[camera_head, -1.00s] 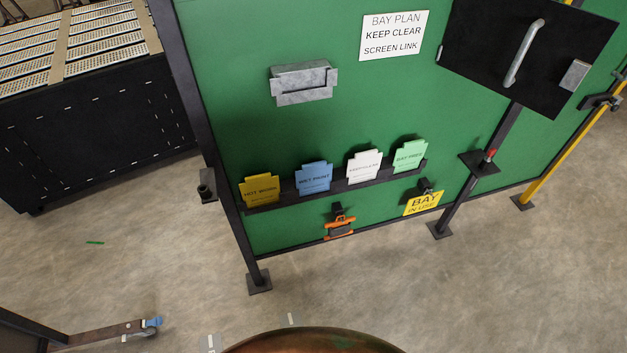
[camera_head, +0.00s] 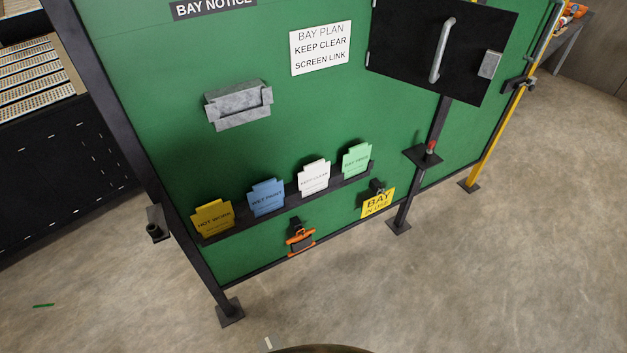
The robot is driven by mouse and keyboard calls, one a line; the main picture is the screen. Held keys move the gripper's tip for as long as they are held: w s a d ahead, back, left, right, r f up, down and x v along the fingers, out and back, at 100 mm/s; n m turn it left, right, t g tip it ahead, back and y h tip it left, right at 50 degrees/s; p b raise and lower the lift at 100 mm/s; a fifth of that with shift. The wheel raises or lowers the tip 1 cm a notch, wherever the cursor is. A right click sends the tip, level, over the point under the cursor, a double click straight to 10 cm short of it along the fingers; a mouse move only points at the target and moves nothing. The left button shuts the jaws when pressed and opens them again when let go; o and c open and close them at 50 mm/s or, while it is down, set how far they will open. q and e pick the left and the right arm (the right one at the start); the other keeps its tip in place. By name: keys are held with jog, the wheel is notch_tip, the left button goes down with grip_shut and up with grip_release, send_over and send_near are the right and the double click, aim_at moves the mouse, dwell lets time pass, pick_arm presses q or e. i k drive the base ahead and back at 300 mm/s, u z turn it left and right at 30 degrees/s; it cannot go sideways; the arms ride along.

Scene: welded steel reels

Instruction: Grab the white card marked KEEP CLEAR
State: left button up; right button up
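The white card (camera_head: 313,178) marked KEEP CLEAR stands in a dark rack (camera_head: 285,204) low on the green board. It is between the blue card (camera_head: 266,197) on its left and the green card (camera_head: 356,160) on its right. A yellow card (camera_head: 213,219) marked HOT WORK stands at the rack's left end. The lower edges of the cards sit behind the rack's front. Neither of my grippers shows in the head view.
A grey metal holder (camera_head: 238,105) and a BAY PLAN sign (camera_head: 321,48) are on the green board (camera_head: 180,150). An orange clip (camera_head: 300,238) and a yellow BAY IN USE tag (camera_head: 378,203) hang below the rack.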

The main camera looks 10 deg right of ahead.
aim_at(315, 178)
jog(key=k, duration=0.55)
jog(key=u, duration=0.9)
jog(key=i, duration=1.25)
jog(key=z, duration=0.7)
jog(key=i, duration=0.5)
jog(key=z, duration=0.55)
